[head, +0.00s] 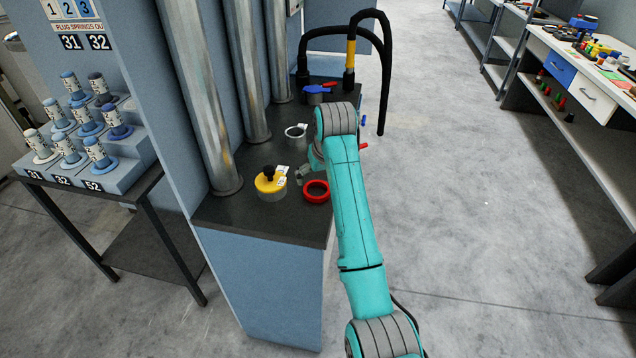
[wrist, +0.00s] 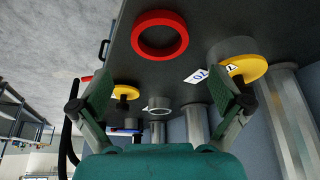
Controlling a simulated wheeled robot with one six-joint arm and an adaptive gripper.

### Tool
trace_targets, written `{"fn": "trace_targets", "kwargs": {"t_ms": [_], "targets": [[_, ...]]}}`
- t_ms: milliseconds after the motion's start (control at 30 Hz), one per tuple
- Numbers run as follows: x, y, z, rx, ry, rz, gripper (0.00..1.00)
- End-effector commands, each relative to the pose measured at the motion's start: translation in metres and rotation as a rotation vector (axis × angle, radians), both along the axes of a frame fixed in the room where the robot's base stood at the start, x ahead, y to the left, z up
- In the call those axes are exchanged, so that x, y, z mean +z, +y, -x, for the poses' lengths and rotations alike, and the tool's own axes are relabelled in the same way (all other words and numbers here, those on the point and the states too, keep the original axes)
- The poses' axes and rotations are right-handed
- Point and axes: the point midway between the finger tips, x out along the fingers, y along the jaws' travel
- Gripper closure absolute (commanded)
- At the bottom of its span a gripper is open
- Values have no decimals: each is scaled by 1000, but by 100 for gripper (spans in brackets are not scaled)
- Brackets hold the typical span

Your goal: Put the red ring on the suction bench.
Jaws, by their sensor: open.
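The red ring (head: 316,200) lies flat on the dark top of the bench with metal pipes (head: 230,208), near its front right edge. In the wrist view the red ring (wrist: 183,38) is whole and unobstructed at the top, beyond the fingertips. My gripper (head: 308,170) is above the bench top, just behind the ring and partly hidden by my arm. In the wrist view my gripper (wrist: 160,85) has its fingers wide apart with nothing between them touching them. The ring is apart from both fingers.
A yellow-lidded pot (head: 270,184) stands close left of the ring. A pale ring (head: 296,131) and a blue-topped item (head: 318,89) lie farther back. Metal pipes (head: 243,65) rise along the left side and black hoses (head: 386,75) at the back.

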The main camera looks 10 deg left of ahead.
Motion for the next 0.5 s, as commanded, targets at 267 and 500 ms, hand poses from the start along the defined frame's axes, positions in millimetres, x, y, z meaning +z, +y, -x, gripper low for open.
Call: {"fn": "trace_targets", "kwargs": {"t_ms": [267, 500], "targets": [[43, -8, 16, 0, 0, 0, 0], [54, -11, 20, 0, 1, 0, 0]]}}
